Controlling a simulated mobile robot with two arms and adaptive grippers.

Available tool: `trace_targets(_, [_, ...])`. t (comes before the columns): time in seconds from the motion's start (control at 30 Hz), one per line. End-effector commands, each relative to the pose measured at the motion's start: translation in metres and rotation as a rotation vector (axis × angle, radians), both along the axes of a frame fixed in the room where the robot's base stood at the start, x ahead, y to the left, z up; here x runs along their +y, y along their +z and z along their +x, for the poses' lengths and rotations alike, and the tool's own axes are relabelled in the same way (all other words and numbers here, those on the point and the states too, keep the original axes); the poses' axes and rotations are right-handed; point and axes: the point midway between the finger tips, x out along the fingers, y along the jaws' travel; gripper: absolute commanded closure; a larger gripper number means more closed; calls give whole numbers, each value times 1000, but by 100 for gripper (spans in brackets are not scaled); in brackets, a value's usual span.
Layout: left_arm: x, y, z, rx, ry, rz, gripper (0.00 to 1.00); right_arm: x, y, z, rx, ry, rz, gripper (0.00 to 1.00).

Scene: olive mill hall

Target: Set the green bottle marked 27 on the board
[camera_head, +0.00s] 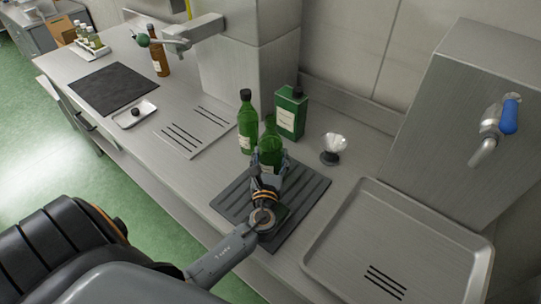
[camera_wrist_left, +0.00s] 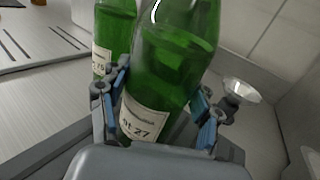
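The green bottle marked 27 (camera_head: 270,145) is over the black ribbed mat (camera_head: 313,188). In the left wrist view, the bottle (camera_wrist_left: 165,65) shows a white label reading 27. My left gripper (camera_head: 267,172) has its fingers on both sides of the bottle's lower part, and it looks shut on it. The gripper hides the bottle's base, so I cannot tell whether it touches the mat. A flat dark board (camera_head: 112,88) lies bare on the counter at the far left. My right gripper is not in view.
A second green bottle (camera_head: 247,125) stands close behind, beside a green tin (camera_head: 291,112). A glass-like piece (camera_head: 333,148) is to the right, near a metal tray (camera_head: 395,245). A small dish (camera_head: 134,115) and brown bottle (camera_head: 159,57) flank the board.

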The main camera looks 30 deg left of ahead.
Motion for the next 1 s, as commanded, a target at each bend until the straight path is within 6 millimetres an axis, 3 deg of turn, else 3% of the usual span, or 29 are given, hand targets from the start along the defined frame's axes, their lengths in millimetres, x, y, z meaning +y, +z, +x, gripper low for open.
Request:
trace_targets(0.03, [0,0,0,1,0,0,22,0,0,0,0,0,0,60])
trace_targets(0.07, [0,0,0,1,0,0,16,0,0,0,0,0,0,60])
trace_targets(0.47, [0,5,0,0,0,0,16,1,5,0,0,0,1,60])
trace_targets(0.57, [-6,1,-10,1,-2,-2,16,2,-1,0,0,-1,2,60])
trace_targets(1.0, [-49,0,-87,1,-1,-2,16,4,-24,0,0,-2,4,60])
